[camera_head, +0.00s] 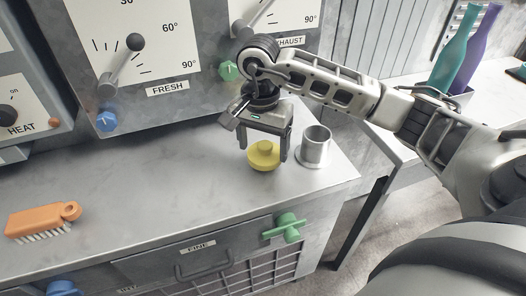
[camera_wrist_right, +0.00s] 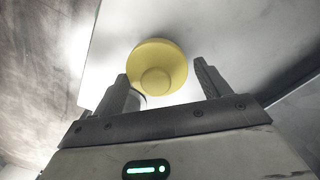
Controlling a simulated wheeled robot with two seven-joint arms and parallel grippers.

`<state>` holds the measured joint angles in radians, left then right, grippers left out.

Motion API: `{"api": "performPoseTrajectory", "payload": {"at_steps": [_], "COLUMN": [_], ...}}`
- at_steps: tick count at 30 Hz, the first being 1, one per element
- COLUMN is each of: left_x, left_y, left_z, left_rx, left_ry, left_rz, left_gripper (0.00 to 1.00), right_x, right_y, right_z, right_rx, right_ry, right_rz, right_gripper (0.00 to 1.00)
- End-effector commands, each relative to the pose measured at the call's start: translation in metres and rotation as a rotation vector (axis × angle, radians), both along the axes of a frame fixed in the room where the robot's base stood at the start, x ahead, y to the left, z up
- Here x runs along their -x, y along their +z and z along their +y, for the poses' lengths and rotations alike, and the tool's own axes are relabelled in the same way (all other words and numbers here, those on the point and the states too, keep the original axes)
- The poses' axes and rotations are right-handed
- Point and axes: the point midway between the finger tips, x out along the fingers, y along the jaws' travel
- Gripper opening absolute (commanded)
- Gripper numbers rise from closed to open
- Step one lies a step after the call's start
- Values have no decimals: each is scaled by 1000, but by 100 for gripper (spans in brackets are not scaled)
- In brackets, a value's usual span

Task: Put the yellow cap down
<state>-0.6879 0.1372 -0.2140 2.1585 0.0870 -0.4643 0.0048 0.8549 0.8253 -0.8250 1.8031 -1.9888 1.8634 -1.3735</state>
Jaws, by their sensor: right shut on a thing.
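The yellow cap (camera_head: 263,158) is a round disc with a raised knob, at or just over the grey metal counter near its right end. I cannot tell whether it touches the counter. My right gripper (camera_head: 264,147) points down over it, a finger on each side, shut on the cap. In the right wrist view the yellow cap (camera_wrist_right: 157,68) shows with its knob between the fingers of the right gripper (camera_wrist_right: 168,82). My left gripper is not in view.
A metal cup-like holder (camera_head: 315,148) stands right of the cap. An orange brush (camera_head: 42,220) lies at left. Green (camera_head: 284,227) and blue (camera_head: 65,288) knobs are on the counter's front. Bottles (camera_head: 462,55) stand on a table at right. The counter's middle is clear.

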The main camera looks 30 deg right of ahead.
Motion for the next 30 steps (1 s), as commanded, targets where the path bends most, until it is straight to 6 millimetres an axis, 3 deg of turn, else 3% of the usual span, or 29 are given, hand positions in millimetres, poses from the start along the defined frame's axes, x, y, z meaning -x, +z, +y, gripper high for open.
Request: {"api": "performPoseTrajectory", "payload": {"at_steps": [5, 16, 19, 30], "left_x": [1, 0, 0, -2], "left_y": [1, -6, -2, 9], "left_z": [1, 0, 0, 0], "left_rx": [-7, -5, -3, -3], "left_ry": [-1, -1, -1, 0], "left_rz": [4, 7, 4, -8], "left_gripper": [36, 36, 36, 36], "right_x": [2, 1, 1, 2], "right_y": [-25, -31, -29, -23], "right_z": [1, 0, 0, 1], "right_rx": [-1, 0, 0, -1], "right_ry": [2, 1, 1, 1], "right_rz": [4, 1, 1, 2], "right_gripper": [69, 69, 97, 97]}}
